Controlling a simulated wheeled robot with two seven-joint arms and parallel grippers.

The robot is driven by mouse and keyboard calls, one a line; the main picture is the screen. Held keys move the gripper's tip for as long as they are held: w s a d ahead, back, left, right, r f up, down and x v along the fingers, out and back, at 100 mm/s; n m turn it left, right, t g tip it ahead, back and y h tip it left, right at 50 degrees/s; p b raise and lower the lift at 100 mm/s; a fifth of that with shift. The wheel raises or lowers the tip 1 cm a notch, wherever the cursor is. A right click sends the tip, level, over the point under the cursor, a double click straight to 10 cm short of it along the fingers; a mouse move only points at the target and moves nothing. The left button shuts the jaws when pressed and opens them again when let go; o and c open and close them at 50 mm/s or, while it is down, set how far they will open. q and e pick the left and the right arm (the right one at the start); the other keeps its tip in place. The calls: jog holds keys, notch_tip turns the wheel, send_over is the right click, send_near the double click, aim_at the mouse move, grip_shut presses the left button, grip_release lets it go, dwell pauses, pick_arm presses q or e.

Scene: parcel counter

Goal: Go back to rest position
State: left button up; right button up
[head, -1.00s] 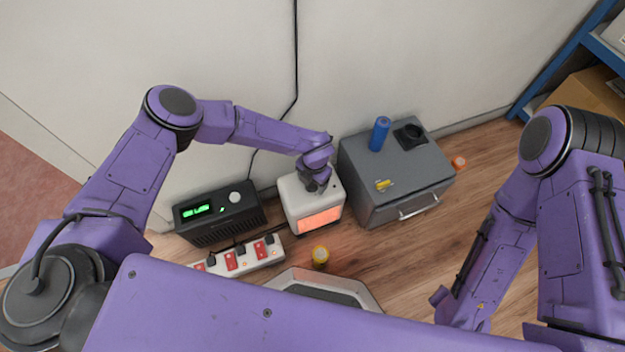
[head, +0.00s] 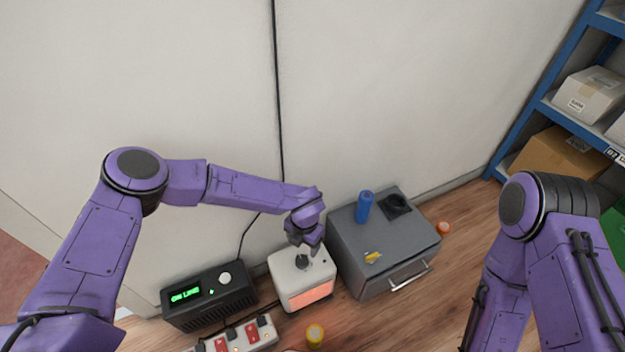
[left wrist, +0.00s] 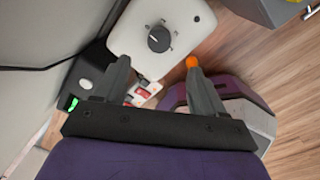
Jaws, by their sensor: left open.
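My left gripper (head: 303,243) is above the white box with a black knob (head: 302,278) in the head view. In the left wrist view the open fingers (left wrist: 157,72) have nothing between them, and the black dial (left wrist: 159,39) shows just beyond them. The gripper looks apart from the dial. The white box's front panel glows orange. My right arm (head: 560,250) comes in at the right of the head view; its gripper is outside the picture.
A black unit (head: 205,312) reading "ON LINE" and a power strip (head: 245,338) are left of the white box. A grey cabinet (head: 350,262) with a blue cylinder (head: 364,206) is to its right. A blue shelf (head: 535,105) holds boxes. A wall stands behind.

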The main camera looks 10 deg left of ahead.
pick_arm(q)
jog(key=s+a+f+m, duration=0.1)
jog(key=s+m, duration=0.1)
jog(key=m, duration=0.1)
jog(key=s+a+f+m+t+y, duration=0.1)
jog(key=s+f+m, duration=0.1)
jog(key=s+m, duration=0.1)
jog(key=s+a+f+m+t, duration=0.1)
jog(key=s+f+m, duration=0.1)
jog(key=s+m, duration=0.1)
jog(key=shift+s+a+m+y, duration=0.1)
jog(key=shift+a+m+y, duration=0.1)
jog(key=shift+m+y, duration=0.25)
jog(key=s+a+m, duration=1.4)
jog(key=s+a, duration=0.2)
jog(key=s, duration=0.4)
notch_tip(320, 180, up, 24)
jog(key=w+a+t+p, duration=0.1)
jog(key=p, duration=2.1)
jog(key=shift+a+y+p, duration=0.35)
jog(key=shift+y+p, duration=0.05)
jog(key=shift+y, duration=0.05)
jog(key=shift+f, duration=0.1)
jog(key=shift+c, duration=0.3)
